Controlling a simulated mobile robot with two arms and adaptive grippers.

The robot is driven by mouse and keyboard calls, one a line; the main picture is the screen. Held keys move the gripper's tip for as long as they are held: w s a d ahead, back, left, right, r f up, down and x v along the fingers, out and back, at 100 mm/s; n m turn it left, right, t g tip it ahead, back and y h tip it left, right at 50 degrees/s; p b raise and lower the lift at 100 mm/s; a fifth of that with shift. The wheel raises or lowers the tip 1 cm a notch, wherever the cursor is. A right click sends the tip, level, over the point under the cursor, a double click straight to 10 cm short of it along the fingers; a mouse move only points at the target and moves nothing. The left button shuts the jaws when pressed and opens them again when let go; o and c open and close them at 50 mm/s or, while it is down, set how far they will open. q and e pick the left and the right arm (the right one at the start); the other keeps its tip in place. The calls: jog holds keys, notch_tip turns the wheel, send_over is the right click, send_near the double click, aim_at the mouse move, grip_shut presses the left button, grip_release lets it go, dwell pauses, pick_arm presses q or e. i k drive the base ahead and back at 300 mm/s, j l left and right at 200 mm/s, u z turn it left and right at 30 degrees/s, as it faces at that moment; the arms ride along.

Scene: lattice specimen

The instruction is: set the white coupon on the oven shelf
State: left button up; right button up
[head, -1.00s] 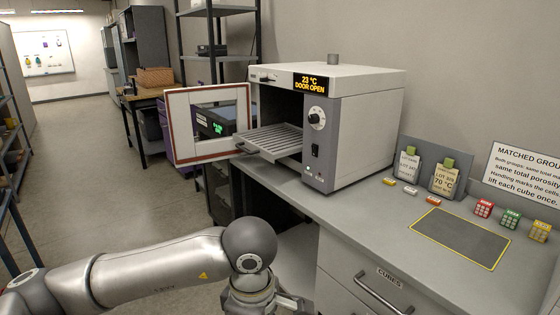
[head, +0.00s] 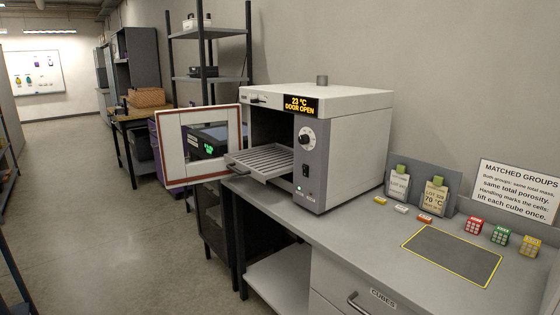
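The white coupon (head: 401,209) lies flat on the grey bench, between a yellowish coupon and an orange coupon. The oven (head: 341,150) stands on the bench, and its display reads 23 °C, DOOR OPEN. Its door (head: 174,155) is swung out to the left. The ribbed oven shelf (head: 266,162) sticks out of the opening, and the part that shows is empty. The deep inside of the oven is dark. Neither of my grippers is in view.
The yellowish coupon (head: 380,200) and orange coupon (head: 425,218) flank the white one. Two lot cards (head: 434,197) stand behind them. A yellow-edged dark mat (head: 452,254) and red, green and yellow cubes (head: 501,236) lie to the right. Bench (head: 352,236) before the oven is clear.

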aim_at(261, 162)
jog(key=i+j+z, duration=0.15)
jog(key=z, duration=0.3)
jog(key=i+j+z, duration=0.1)
jog(key=j+z, duration=0.55)
jog(key=z, duration=0.25)
jog(key=j+z, duration=0.2)
jog(key=j, duration=0.95)
jog(key=j+z, duration=0.25)
jog(key=j, duration=0.9)
